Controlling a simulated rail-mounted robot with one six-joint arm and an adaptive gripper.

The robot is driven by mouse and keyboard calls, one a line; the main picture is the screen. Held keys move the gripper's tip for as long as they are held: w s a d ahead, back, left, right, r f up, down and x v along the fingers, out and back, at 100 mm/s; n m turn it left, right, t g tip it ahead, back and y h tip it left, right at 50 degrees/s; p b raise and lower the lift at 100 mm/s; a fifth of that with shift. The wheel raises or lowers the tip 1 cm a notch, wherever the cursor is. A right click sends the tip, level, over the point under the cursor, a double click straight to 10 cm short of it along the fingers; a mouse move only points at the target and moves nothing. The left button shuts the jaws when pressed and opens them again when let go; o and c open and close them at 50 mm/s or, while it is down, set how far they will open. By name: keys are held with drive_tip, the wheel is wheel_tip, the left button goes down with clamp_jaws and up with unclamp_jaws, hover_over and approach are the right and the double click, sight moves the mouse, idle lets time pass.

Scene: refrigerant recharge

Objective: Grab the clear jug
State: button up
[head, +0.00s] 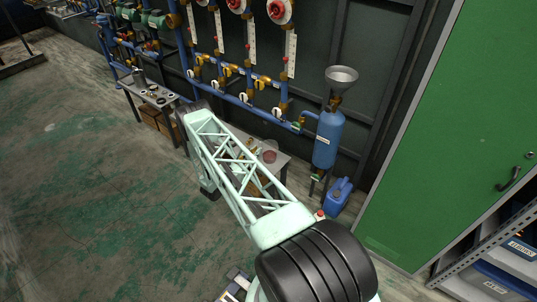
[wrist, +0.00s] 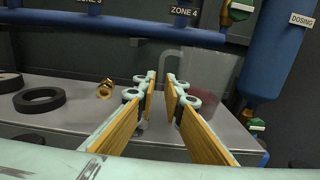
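The clear jug (wrist: 205,72) stands upright at the right part of the grey bench, just beyond my gripper in the wrist view. It is see-through, with its curved handle on the left side. In the head view the jug (head: 268,149) shows faintly beside my arm, with a reddish patch low in it. My gripper (wrist: 161,80) is open, its two wood-coloured fingers pointing at the handle. The handle's upright part appears in line with the gap between the fingertips. Whether the tips reach around it I cannot tell. My arm mostly hides the gripper in the head view.
Black rings (wrist: 40,100) and a brass fitting (wrist: 105,88) lie on the bench (wrist: 70,121) to the left. Blue pipes (wrist: 120,25) run behind. A blue dosing tank (head: 327,138) stands right of the jug, with a blue canister (head: 338,196) on the floor.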

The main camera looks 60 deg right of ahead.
drive_tip(key=shift+d, duration=0.65)
drive_tip(key=shift+c, duration=0.9)
clamp_jaws()
drive_tip(key=shift+r, duration=0.4)
drive_tip(key=shift+r+p, duration=0.45)
drive_tip(key=shift+r, duration=1)
drive_tip(key=s+a+r+p, duration=0.1)
drive_tip(key=s+a+p, duration=0.1)
drive_tip(key=s+a, duration=0.8)
drive_tip(key=shift+s+a+r+p, duration=0.15)
drive_tip(key=shift+s+p, duration=0.25)
drive_tip(key=shift+s, duration=0.45)
drive_tip(key=shift+s+a, duration=0.15)
drive_tip(key=shift+s, duration=0.05)
